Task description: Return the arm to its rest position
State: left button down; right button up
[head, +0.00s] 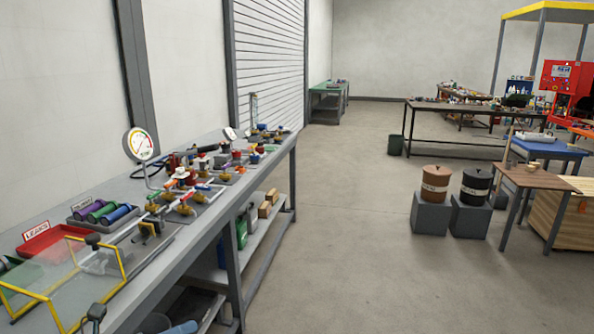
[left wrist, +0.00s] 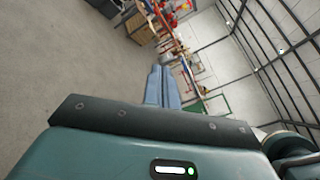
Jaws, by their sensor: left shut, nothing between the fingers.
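My left gripper (left wrist: 161,75) shows in the left wrist view, beyond the dark edge of my wrist. Its two blue-grey fingers lie side by side, shut with nothing between them. They point out over open floor, and nothing is seen touching them. I cannot make out either gripper in the head view. My right gripper is in neither view.
A long grey workbench (head: 165,262) runs along the left wall, with valves, a gauge (head: 141,144) and a clear yellow-framed guard (head: 70,277). Two lidded drums (head: 435,184) (head: 476,186) stand on grey blocks at right. The concrete floor (head: 345,235) between is clear.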

pick_arm(q)
jog(key=s+d+f+n+y, duration=0.3)
jog(key=f+n, duration=0.4)
jog(key=n, duration=0.4)
jog(key=s+d+f+n+g+y, duration=0.1)
jog(key=s+d+f+n+y, duration=0.2)
jog(key=s+f+n, duration=0.3)
jog(key=s+d+f+n+y, duration=0.3)
jog(key=f+n, duration=0.4)
jog(key=n, duration=0.9)
jog(key=shift+s+d+f+n+y, duration=0.3)
jog(key=shift+s+d+f+y, duration=0.15)
jog(key=shift+s, duration=0.8)
jog(key=shift+r, duration=0.1)
